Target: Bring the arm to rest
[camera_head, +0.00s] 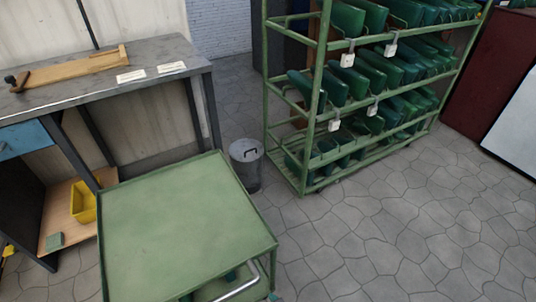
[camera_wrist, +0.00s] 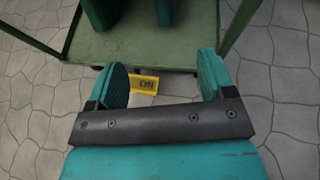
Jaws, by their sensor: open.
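My gripper (camera_wrist: 163,62) shows in the wrist view with its two teal fingers spread apart and nothing between them. Past the fingers is the edge of a green metal shelf (camera_wrist: 140,48) carrying dark green pieces. I cannot tell whether the fingers touch the shelf.
A green cart (camera_head: 180,215) with a bare top stands in front. A workbench (camera_head: 120,85) holding a wooden board (camera_head: 75,68) is at left. A lidded metal bin (camera_head: 246,170) stands beside a green rack (camera_head: 313,100) of green sandal-like pieces. Stone floor (camera_head: 400,235) at right is clear.

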